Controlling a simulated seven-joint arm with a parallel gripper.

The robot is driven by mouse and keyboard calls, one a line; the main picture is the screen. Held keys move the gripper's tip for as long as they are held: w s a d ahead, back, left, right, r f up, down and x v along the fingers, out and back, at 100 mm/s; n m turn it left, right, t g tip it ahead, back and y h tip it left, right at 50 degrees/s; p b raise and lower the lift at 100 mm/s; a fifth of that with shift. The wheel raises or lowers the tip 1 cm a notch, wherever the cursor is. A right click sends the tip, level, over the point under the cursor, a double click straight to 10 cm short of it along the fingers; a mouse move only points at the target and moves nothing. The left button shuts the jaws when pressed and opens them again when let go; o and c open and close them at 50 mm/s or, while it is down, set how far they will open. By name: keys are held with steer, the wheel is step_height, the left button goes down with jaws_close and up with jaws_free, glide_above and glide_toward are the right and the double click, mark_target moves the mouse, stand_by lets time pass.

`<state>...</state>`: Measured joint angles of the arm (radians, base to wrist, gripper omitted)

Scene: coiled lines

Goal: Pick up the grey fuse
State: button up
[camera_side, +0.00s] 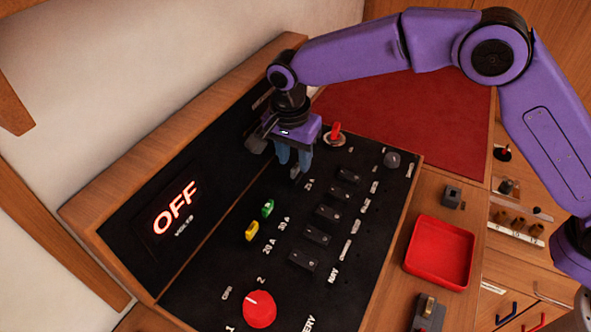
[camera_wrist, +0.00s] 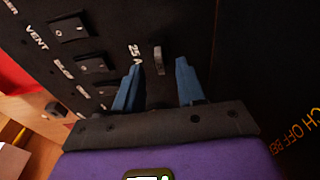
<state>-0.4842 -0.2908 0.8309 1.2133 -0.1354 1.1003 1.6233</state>
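The grey fuse (camera_wrist: 158,60) stands in the black panel next to the "25 A" label in the wrist view. My gripper (camera_wrist: 158,76) is open, with one blue fingertip on each side of the fuse and a visible gap to each. The fingers look empty. In the side view my gripper (camera_side: 294,159) points down at the upper part of the panel, just above the "25 A" label. There the fuse is mostly hidden by the fingers.
A green fuse (camera_side: 268,208) and a yellow fuse (camera_side: 251,231) stand nearer on the panel (camera_side: 225,262). Black rocker switches (camera_side: 329,214) line its right side. A red knob (camera_side: 259,309) is in front, and a red-tipped toggle (camera_side: 336,131) is behind. An empty-looking red tray (camera_side: 440,252) lies right.

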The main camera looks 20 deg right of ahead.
steer(key=shift+w+d+f, duration=0.1)
steer(key=shift+f, duration=1.05)
jaws_close()
steer(key=shift+r, duration=0.15)
steer(key=shift+r, duration=0.55)
steer(key=s+d+r, duration=0.8)
steer(key=s+r, duration=0.3)
steer(key=shift+d+r, duration=0.3)
steer(key=shift+d, duration=0.05)
